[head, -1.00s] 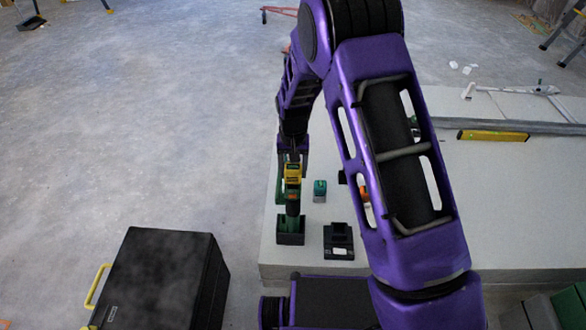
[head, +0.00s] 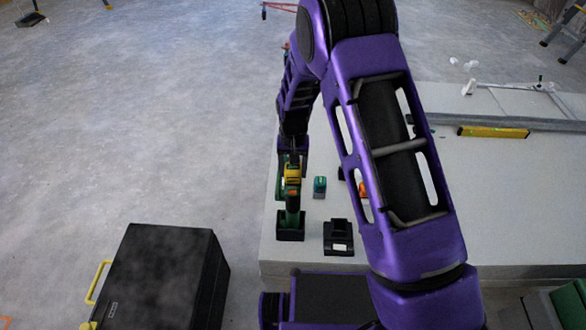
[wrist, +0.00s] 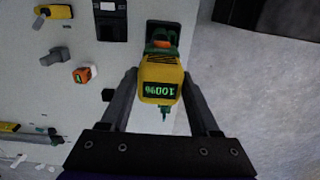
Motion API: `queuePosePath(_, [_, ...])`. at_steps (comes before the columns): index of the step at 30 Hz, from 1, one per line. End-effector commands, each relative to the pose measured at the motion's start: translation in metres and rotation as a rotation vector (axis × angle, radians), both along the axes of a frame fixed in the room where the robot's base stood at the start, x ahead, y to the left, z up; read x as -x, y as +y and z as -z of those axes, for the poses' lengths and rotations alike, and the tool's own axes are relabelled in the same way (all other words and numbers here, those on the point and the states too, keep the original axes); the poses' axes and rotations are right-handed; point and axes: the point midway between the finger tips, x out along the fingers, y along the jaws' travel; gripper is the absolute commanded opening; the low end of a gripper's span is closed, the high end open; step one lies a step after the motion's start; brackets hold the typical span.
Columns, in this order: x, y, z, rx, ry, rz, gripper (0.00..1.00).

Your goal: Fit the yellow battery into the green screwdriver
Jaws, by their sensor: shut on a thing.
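The green screwdriver (head: 292,217) stands upright in a dark holder (head: 290,236) near the left edge of the pale bench in the head view. My gripper (wrist: 160,92) is shut on the yellow battery (wrist: 160,80), one finger on each side, with its display reading 100% towards the wrist camera. In the head view the battery (head: 292,172) is directly above the screwdriver's handle, close to it or touching. Part of the screwdriver (wrist: 164,112) shows beyond the battery in the wrist view. The joint between the two is hidden, so I cannot tell whether the battery is seated.
A teal battery (head: 319,186) and a black charger (head: 338,238) stand right of the screwdriver on the bench (head: 480,200). A yellow level (head: 493,132) lies further right. A black case (head: 160,280) is on the floor at left. A yellow tool (wrist: 54,12) shows in the wrist view.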

Motion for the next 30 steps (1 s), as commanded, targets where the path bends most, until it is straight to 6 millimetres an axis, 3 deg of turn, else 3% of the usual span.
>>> queuePosePath(12, [-0.0004, 0.0001, 0.0, 0.0, -0.001, 0.0, 0.0])
queuePosePath(13, [-0.0004, 0.0001, 0.0001, 0.0, -0.001, 0.0, 0.64])
queuePosePath(18, [-0.0003, 0.0, 0.0002, 0.0, -0.001, 0.0, 0.95])
queuePosePath(30, [0.0, 0.0, -0.0054, 0.0, 0.0, 0.0, 0.97])
